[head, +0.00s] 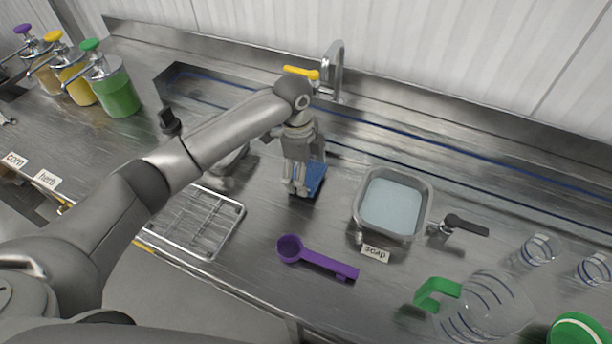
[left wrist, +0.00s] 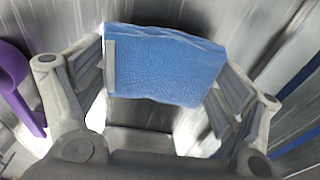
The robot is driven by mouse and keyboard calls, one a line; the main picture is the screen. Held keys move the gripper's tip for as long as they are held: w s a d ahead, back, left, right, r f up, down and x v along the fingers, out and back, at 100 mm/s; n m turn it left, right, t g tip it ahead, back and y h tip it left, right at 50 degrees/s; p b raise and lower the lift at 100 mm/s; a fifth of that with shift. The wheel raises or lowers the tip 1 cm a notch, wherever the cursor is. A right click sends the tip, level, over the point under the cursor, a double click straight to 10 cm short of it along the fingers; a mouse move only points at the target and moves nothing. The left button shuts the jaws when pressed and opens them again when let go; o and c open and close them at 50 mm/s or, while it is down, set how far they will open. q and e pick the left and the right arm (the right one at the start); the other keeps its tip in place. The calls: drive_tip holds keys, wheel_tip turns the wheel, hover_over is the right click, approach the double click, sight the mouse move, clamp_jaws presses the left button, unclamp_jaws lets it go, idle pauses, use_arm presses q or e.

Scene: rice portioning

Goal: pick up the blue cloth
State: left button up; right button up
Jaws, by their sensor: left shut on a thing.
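The blue cloth (head: 316,178) shows in the head view beside my left gripper (head: 297,188), partly hidden behind its fingers. In the left wrist view the cloth (left wrist: 165,65) is a folded blue block with a ribbed surface. It lies between the two fingers of my left gripper (left wrist: 160,85), which is shut on it. From the head view I cannot tell whether the cloth touches the counter. My right gripper is not in view.
A grey tub (head: 360,215) of pale liquid stands right of the gripper. A purple scoop (head: 318,262) lies in front, and a wire rack (head: 236,212) lies to the left. Pump jars, including a green one (head: 117,95), stand far left. A faucet (head: 333,70) is behind.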

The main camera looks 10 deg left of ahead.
use_arm(q)
drive_tip(key=s+r, duration=0.1)
drive_tip(key=r, duration=0.1)
drive_tip(key=s+d+r+b, duration=0.1)
drive_tip(key=s+r, duration=0.1)
drive_tip(key=r, duration=0.1)
drive_tip(key=s+r, duration=0.1)
drive_tip(key=r, duration=0.1)
drive_tip(key=shift+s+d+r, duration=0.2)
drive_tip(key=shift+s+d, duration=0.15)
drive_tip(key=shift+s, duration=0.05)
drive_tip(key=s+d+r+b, duration=0.1)
drive_tip(key=s+d+r, duration=0.2)
drive_tip(key=s, duration=0.5)
drive_tip(key=shift+s+r, duration=0.2)
drive_tip(key=shift+r, duration=0.25)
drive_tip(key=o, duration=0.4)
drive_tip(key=c, duration=0.4)
